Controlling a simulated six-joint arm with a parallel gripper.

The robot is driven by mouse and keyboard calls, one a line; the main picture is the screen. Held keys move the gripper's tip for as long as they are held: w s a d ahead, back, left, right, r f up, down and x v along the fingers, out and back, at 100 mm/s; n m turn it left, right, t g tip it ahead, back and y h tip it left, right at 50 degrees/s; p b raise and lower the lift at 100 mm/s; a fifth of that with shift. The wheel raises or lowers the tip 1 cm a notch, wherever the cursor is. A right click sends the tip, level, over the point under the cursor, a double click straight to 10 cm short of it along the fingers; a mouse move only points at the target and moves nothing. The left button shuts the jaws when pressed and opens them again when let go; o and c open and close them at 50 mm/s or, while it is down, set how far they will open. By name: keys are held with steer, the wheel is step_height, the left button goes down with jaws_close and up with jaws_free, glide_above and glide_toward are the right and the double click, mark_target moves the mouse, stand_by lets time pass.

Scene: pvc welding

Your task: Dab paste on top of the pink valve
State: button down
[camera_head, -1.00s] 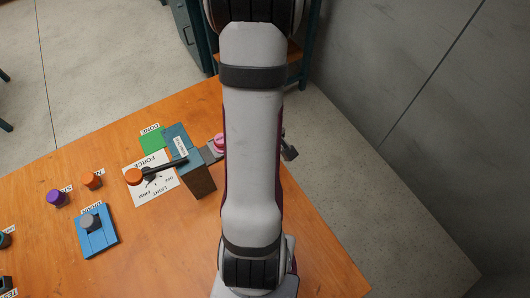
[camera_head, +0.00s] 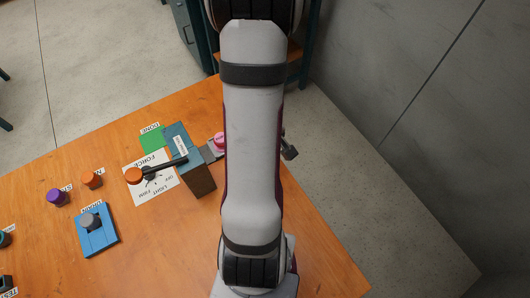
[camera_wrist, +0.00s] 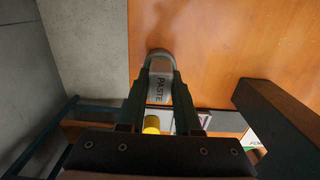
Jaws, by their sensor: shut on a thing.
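My gripper (camera_wrist: 162,72) is shut on a grey paste container (camera_wrist: 158,88) with a rounded end and the word PASTE on its side. In the wrist view it is over the wooden table. A pink, knob-like thing (camera_head: 219,141), likely the pink valve, shows just left of my arm in the head view. My arm partly hides it. A grey part sits beside it. The valve cannot be made out clearly in the wrist view, and contact between paste and valve cannot be seen.
A blue-grey block (camera_head: 198,175) with an orange-knobbed lever (camera_head: 134,176) stands left of the pink thing. Orange (camera_head: 92,180) and purple (camera_head: 57,197) knobs and a blue fixture (camera_head: 97,237) are farther left. A yellow thing (camera_wrist: 152,124) shows between the gripper fingers. A dark beam (camera_wrist: 285,122) is at right.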

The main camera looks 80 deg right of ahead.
steer(key=shift+r, duration=3.55)
steer(key=shift+w, duration=0.1)
steer(key=shift+m, duration=0.8)
steer(key=w+a+r, duration=0.1)
steer(key=w+r, duration=0.2)
steer(key=w, duration=0.4)
steer(key=w+r, duration=0.3)
steer(key=w, duration=0.4)
steer(key=w+a+r, duration=0.1)
steer(key=w+r, duration=0.2)
steer(key=w, duration=0.4)
steer(key=shift+w+a+r, duration=0.1)
steer(key=shift+w+a, duration=0.2)
steer(key=shift+w, duration=0.05)
steer(key=w+a+r+n, duration=0.2)
steer(key=a+r+n, duration=0.1)
steer(key=a, duration=0.4)
steer(key=w+a+r+n, duration=0.3)
steer(key=a+n, duration=0.1)
steer(key=a, duration=0.4)
steer(key=w+a+r+n, duration=0.2)
steer(key=w+a+n, duration=0.1)
steer(key=a, duration=0.5)
steer(key=shift+a+r+n, duration=0.15)
steer(key=shift+r+n, duration=0.15)
steer(key=shift+r, duration=0.1)
